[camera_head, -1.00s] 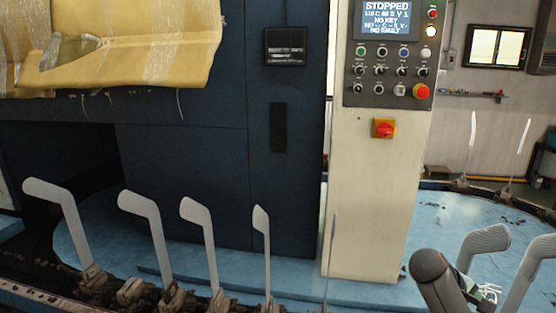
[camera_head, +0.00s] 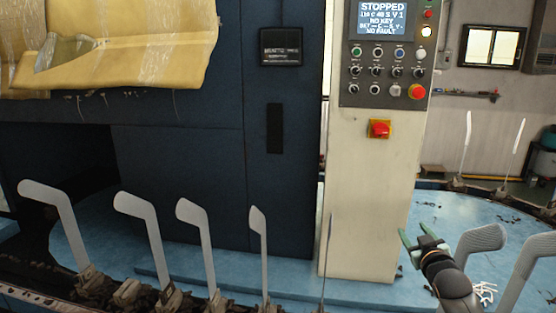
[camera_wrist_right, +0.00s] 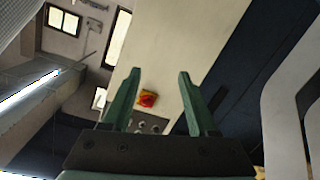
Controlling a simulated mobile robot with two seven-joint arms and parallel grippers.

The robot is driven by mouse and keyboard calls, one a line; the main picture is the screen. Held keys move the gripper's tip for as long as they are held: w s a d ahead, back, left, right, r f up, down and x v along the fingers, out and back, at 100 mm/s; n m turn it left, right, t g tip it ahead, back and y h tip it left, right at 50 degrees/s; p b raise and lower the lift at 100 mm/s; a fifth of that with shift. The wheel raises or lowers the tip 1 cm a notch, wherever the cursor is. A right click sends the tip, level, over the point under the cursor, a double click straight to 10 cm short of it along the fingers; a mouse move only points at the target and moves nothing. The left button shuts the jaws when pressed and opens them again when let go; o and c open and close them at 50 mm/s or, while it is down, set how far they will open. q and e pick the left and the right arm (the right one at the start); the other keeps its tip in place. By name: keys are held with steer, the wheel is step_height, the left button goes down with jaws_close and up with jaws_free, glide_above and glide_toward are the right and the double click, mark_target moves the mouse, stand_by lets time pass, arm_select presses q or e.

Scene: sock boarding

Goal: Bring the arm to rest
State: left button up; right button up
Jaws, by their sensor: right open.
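My right gripper (camera_head: 415,236) is at the lower right of the head view, with its green fingers apart and nothing between them. In the right wrist view the two green fingers (camera_wrist_right: 160,75) also stand apart and empty, with the pale control cabinet and its red-yellow switch beyond them. In the head view the gripper is just left of a grey ribbed, sock-like covering on a form (camera_head: 481,238), in front of the blue platform. I cannot tell the gap between gripper and form. My left gripper is not in view.
Several bare pale forms (camera_head: 139,206) stand in a row along the front. The control cabinet (camera_head: 366,200) has a STOPPED screen (camera_head: 382,18) and a red switch (camera_head: 379,129). Another covered form (camera_head: 528,262) is at the right edge.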

steer(key=s+a+f+g+y, duration=0.2)
steer(key=s+a+f, duration=0.4)
steer(key=f, duration=0.4)
steer(key=s+a+f+g+y, duration=0.1)
steer(key=s+a+f, duration=0.3)
steer(key=s+f, duration=0.5)
steer(key=s+a+f+g, duration=0.1)
steer(key=s+a+f, duration=0.2)
steer(key=s, duration=0.5)
steer(key=s+a+f+g+y, duration=0.1)
steer(key=s+a+f+g, duration=0.1)
steer(key=s+f, duration=0.3)
steer(key=s+a+f+g, duration=0.1)
steer(key=s+a+f, duration=0.3)
steer(key=s, duration=0.9)
steer(key=shift+a+f+y, duration=0.2)
steer(key=shift+f+y, duration=0.1)
steer(key=shift+y, duration=0.1)
